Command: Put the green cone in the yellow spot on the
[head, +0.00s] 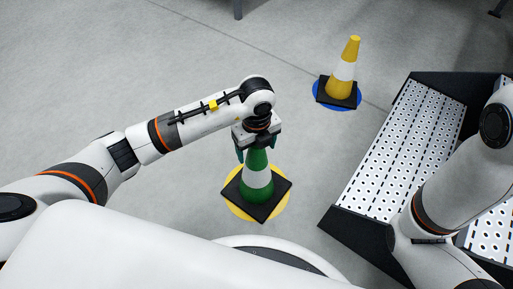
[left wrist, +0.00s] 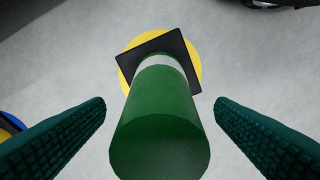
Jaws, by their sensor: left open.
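The green cone (head: 257,186) has a white band and a black square base. It stands upright on the yellow spot (head: 236,210) on the floor in the head view. The cone (left wrist: 162,118) and the yellow spot (left wrist: 196,62) also show in the left wrist view, with the spot's edge showing around the base. My left gripper (head: 257,150) is above the cone, pointing down, with its fingers on either side of the cone's top. In the left wrist view its two fingers (left wrist: 160,125) are apart, with gaps to the cone. My right gripper is out of view.
A yellow cone (head: 341,82) with a white band stands on a blue spot (head: 317,95) farther back. A perforated metal walkway (head: 395,140) with black edges lies at the right, partly behind my right arm. The grey floor at the left is clear.

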